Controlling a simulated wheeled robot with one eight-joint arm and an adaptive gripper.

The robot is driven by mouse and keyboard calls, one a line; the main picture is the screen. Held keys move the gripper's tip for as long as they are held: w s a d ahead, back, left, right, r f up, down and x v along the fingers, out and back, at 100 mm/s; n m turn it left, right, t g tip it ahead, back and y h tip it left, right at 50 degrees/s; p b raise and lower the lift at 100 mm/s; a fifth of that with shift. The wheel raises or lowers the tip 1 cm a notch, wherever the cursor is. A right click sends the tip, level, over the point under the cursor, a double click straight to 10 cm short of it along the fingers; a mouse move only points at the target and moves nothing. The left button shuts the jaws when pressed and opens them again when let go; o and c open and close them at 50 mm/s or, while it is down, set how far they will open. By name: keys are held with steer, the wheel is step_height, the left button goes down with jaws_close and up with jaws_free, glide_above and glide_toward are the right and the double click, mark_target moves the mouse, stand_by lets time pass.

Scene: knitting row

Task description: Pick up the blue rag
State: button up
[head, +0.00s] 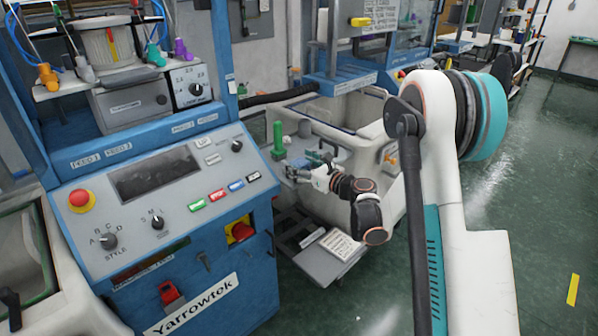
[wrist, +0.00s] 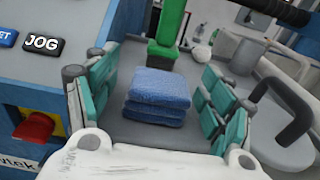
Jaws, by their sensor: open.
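The blue rag (wrist: 157,97) is a folded, layered stack lying on a grey surface in the middle of the wrist view. My gripper (wrist: 157,72) is open, with its teal-padded fingers to the left and right of the rag. Gaps show between the rag and both fingers, and nothing is held. In the head view my gripper (head: 303,172) reaches over the grey ledge between the machines. I cannot make out the rag clearly there.
A grey handle-like part (wrist: 285,125) is right of my gripper. The blue control panel (head: 150,200) with an emergency button (head: 82,199) stands close on the left.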

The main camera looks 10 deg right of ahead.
mark_target(299, 162)
steer(key=shift+w+a, duration=0.1)
steer(key=c, duration=1)
steer(key=shift+o, duration=0.2)
steer(key=shift+r, duration=0.15)
step_height(299, 162, up, 20)
steer(key=p, duration=0.7)
steer(key=shift+p, duration=0.3)
